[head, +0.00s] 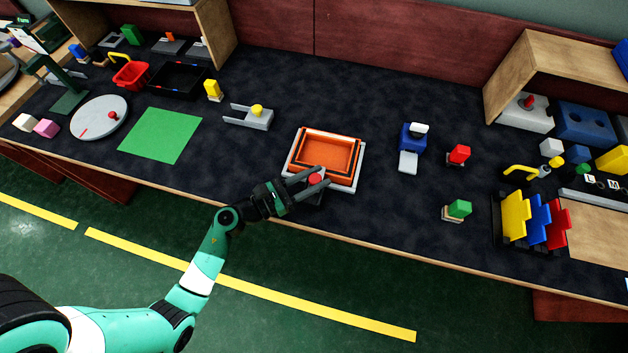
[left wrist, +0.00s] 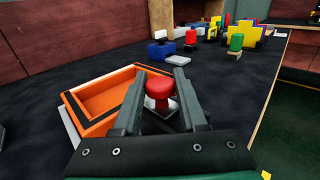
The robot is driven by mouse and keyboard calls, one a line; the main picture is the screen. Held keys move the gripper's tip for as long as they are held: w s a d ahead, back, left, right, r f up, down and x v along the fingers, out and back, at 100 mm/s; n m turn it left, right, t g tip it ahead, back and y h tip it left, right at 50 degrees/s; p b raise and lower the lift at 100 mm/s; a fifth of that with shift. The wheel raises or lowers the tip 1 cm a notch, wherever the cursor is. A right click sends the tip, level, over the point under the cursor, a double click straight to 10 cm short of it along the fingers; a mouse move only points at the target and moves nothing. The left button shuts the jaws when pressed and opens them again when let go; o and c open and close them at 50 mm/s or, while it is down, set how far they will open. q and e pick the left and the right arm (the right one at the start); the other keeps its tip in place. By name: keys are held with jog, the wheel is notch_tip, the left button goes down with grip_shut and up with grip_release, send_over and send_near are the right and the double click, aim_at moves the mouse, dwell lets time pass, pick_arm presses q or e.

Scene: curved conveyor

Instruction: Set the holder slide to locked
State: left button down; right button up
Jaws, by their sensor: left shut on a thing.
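The orange tray (head: 328,152) sits in a light grey holder (head: 357,176) near the front edge of the table; the tray also shows in the left wrist view (left wrist: 104,98). A red knob (head: 316,180) on a dark base stands at the holder's front side; I take it as the handle of the holder slide. My left gripper (head: 318,179) is shut on the red knob, which shows between its fingers in the left wrist view (left wrist: 160,90). The fingers hide part of the slide, so I cannot tell its position. My right gripper is not in view.
A blue block with a white top (head: 411,137) and a red block (head: 458,154) stand to the right. A grey fixture with a yellow knob (head: 249,116) and a green mat (head: 160,135) lie to the left. The table between the holder and the back wall is clear.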

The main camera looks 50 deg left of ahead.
pick_arm(q)
jog(key=c, duration=0.7)
grip_release()
jog(key=shift+a+f, duration=0.1)
jog(key=shift+c, duration=0.2)
jog(key=shift+o, duration=1.4)
jog(key=shift+w, duration=0.2)
jog(key=shift+s, duration=0.1)
jog(key=s, duration=0.3)
jog(key=s+a+p, duration=0.1)
jog(key=s, duration=0.3)
jog(key=s+a, duration=0.1)
jog(key=s, duration=0.3)
jog(key=shift+s+a+p, duration=0.1)
jog(key=shift+s+p, duration=0.1)
jog(key=shift+p, duration=0.2)
